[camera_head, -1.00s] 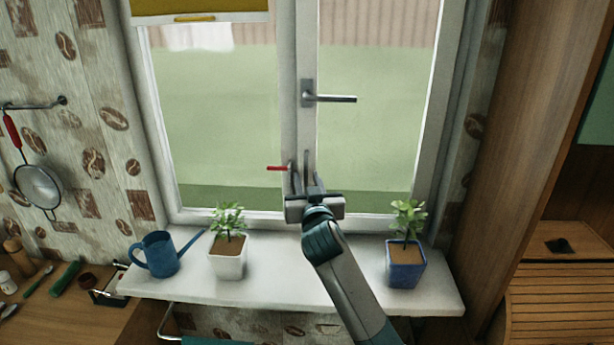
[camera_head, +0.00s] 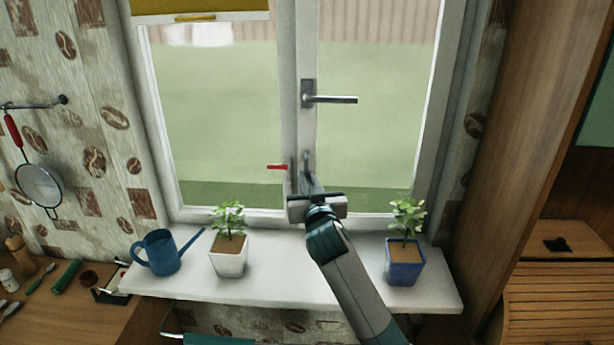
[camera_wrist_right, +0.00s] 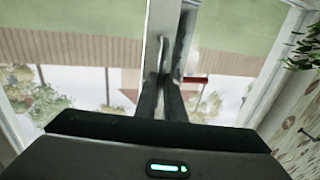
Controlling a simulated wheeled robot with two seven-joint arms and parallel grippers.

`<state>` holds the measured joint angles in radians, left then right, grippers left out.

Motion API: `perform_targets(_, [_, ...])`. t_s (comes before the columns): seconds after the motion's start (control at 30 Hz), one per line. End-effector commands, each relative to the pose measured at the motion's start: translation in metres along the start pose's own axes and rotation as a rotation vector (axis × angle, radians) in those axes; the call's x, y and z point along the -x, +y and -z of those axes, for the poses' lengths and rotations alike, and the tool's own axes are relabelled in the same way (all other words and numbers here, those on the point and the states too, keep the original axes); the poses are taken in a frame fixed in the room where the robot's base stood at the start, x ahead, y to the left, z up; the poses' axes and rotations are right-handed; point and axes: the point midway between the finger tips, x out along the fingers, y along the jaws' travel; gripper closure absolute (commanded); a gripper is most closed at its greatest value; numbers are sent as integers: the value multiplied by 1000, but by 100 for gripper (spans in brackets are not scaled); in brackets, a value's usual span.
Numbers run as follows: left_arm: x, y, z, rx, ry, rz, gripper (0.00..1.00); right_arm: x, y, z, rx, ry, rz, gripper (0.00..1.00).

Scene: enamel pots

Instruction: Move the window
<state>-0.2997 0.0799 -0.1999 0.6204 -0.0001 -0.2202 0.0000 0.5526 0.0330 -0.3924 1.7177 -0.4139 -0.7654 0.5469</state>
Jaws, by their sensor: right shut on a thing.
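The white-framed window (camera_head: 306,55) has two panes side by side above the sill, and both look closed. A grey lever handle (camera_head: 330,99) points right on the middle post. Below it is a small upright pull handle (camera_head: 306,160), which also shows in the right wrist view (camera_wrist_right: 162,52). My right gripper (camera_head: 308,182) is at the foot of this pull handle, with its fingers shut on it. The fingers also show in the right wrist view (camera_wrist_right: 161,98) and cover the handle's lower end. My left gripper is out of view.
On the white sill (camera_head: 310,286) stand a blue watering can (camera_head: 162,254), a plant in a white pot (camera_head: 229,260) and a plant in a blue pot (camera_head: 404,268). A red latch (camera_head: 277,167) sticks out just left of the pull handle. A yellow blind (camera_head: 200,8) hangs above the left pane.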

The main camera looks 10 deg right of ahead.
Motion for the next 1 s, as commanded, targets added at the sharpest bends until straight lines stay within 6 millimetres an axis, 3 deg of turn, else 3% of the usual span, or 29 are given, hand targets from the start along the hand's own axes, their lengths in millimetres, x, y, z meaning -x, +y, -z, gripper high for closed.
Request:
perform_targets(0.1, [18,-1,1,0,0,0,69,18,0,2,-1,-5,41,100])
perform_targets(0.3, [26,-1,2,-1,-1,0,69,45,0,0,-2,-4,56,100])
perform_targets(0.67, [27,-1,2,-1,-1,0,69,51,2,0,0,-1,54,100])
perform_targets(0.77, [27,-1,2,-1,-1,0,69,51,2,0,0,-1,53,74])
perform_targets(1.0, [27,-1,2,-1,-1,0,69,51,2,0,0,-1,54,72])
